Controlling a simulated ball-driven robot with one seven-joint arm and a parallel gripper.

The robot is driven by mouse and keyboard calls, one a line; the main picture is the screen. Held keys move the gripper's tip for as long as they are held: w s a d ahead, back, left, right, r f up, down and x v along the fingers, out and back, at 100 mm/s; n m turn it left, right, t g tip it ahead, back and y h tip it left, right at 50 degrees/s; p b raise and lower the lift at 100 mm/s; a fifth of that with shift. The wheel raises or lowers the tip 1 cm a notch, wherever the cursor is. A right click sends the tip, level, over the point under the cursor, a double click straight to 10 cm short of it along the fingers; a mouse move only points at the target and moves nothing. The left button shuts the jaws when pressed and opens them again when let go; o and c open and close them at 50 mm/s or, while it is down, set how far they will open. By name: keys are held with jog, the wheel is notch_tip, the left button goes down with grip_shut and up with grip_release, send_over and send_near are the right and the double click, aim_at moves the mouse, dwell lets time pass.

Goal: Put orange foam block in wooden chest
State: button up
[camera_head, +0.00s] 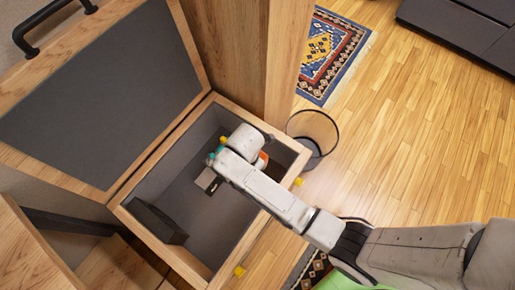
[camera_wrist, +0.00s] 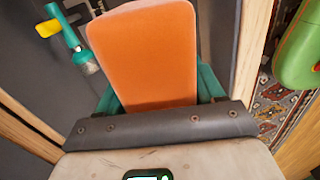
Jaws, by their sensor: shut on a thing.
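The wooden chest (camera_head: 292,168) stands open in the head view, its grey-lined lid (camera_head: 100,92) tipped back to the left. My arm reaches over its right side, and my gripper (camera_wrist: 158,92) is at the chest opening. The orange foam block (camera_wrist: 145,50) is held between the green fingers in the wrist view. Only a small part of the block (camera_head: 262,160) shows in the head view, beside my wrist and above the grey chest interior. My arm hides the fingers there. I cannot tell whether the block touches the chest floor.
A dark box (camera_head: 158,222) lies inside the chest at the lower left. A small teal and yellow thing (camera_wrist: 65,32) shows near the block. A wire basket (camera_head: 328,124) stands right of the chest. A wooden panel (camera_head: 238,60) rises behind it. Open floor lies to the right.

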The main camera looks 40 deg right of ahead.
jog(key=shift+n, duration=0.3)
jog(key=d+r+p, duration=0.1)
jog(key=r, duration=0.1)
jog(key=d+r+p, duration=0.2)
jog(key=shift+s+d, duration=0.1)
jog(key=shift+d, duration=0.25)
notch_tip(320, 180, down, 24)
jog(key=b, duration=1.6)
jog(key=o, duration=1)
notch_tip(320, 180, up, 12)
jog(key=p, duration=0.4)
jog(key=shift+r+p, duration=0.1)
jog(key=shift+p, duration=0.25)
